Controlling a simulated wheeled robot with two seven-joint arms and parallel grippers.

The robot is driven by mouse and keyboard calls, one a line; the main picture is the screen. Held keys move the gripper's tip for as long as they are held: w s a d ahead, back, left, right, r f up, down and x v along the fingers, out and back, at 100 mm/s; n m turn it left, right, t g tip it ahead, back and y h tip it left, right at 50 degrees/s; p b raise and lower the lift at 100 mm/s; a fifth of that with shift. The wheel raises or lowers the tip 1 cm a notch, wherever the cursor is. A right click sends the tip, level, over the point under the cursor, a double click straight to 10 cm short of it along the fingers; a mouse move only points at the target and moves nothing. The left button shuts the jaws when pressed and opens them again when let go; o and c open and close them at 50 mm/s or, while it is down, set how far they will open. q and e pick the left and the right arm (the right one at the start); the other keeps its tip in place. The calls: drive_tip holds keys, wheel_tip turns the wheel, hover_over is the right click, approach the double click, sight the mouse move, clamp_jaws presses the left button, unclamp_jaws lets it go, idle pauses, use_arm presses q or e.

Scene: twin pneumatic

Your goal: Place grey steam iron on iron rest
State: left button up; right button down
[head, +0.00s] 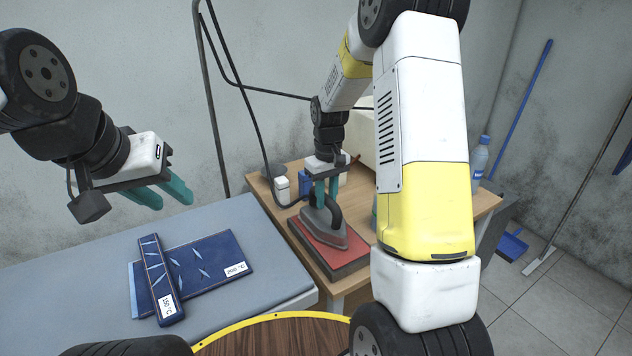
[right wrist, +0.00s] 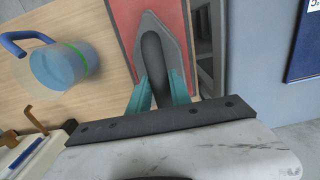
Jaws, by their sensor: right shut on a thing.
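The grey steam iron (head: 322,232) with its dark handle is over the red iron rest (head: 346,266) on the wooden table. My right gripper (head: 327,194) is shut on the iron's handle from above. In the right wrist view the teal fingers (right wrist: 159,88) sit on either side of the dark handle, and the iron's grey body (right wrist: 178,42) lies within the outline of the red rest (right wrist: 125,18). I cannot tell whether the sole touches the rest. My left gripper (head: 162,193) is open and empty above the ironing board.
The grey ironing board (head: 60,250) holds folded blue cloth (head: 215,262) and a blue strip with a label (head: 158,280). A wooden table (head: 270,190) carries small containers behind the iron. A bottle (head: 479,160) stands at right. A clear blue-handled jug (right wrist: 62,70) is beside the rest.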

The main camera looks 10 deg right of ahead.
drive_tip(key=shift+w, duration=0.1)
drive_tip(key=c, duration=1.2)
unclamp_jaws()
drive_tip(key=shift+r, duration=0.1)
wheel_tip(320, 180, up, 12)
drive_tip(key=s+r+m+t+y, duration=0.1)
drive_tip(key=s+r+t, duration=0.2)
drive_tip(key=s+r, duration=0.6)
drive_tip(key=s+t, duration=0.1)
drive_tip(key=s, duration=0.4)
drive_tip(key=s+a+m+t, duration=0.1)
drive_tip(key=s, duration=0.4)
drive_tip(key=s+a+m+t+y, duration=0.1)
drive_tip(key=s, duration=0.4)
drive_tip(key=shift+s+a+r, duration=0.1)
drive_tip(key=shift+s+r, duration=0.15)
